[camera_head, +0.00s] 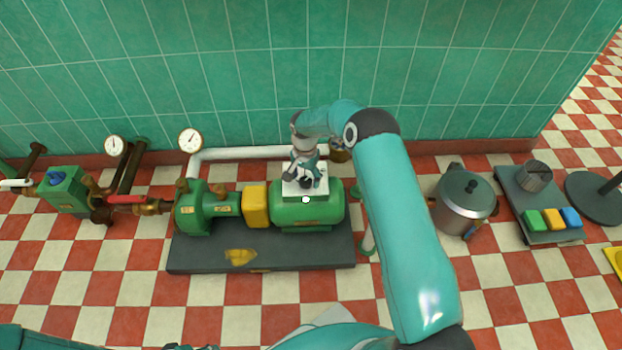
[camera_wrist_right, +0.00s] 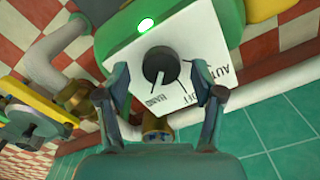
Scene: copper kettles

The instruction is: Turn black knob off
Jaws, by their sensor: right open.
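The black knob (camera_wrist_right: 162,66) sits on a white panel (camera_wrist_right: 190,62) marked HAND, OFF and AUTO. Its pointer seems to face the HAND mark, though the exact angle is hard to tell. In the head view the white panel (camera_head: 320,187) is on top of the green pump motor (camera_head: 325,213). A green lamp (camera_wrist_right: 147,24) glows beside the knob, at the panel's edge. My right gripper (camera_wrist_right: 167,85) is open, with one finger on each side of the knob and a gap to it; it also shows over the panel in the head view (camera_head: 305,172). My left gripper is barely visible at the bottom edge.
The pump stands on a dark base plate (camera_head: 200,257) near the green tiled wall. Pipes and gauges (camera_head: 190,140) are behind and left. A metal pot (camera_head: 464,203) and a box with coloured buttons (camera_head: 540,205) stand to the right. Checkered floor lies in front.

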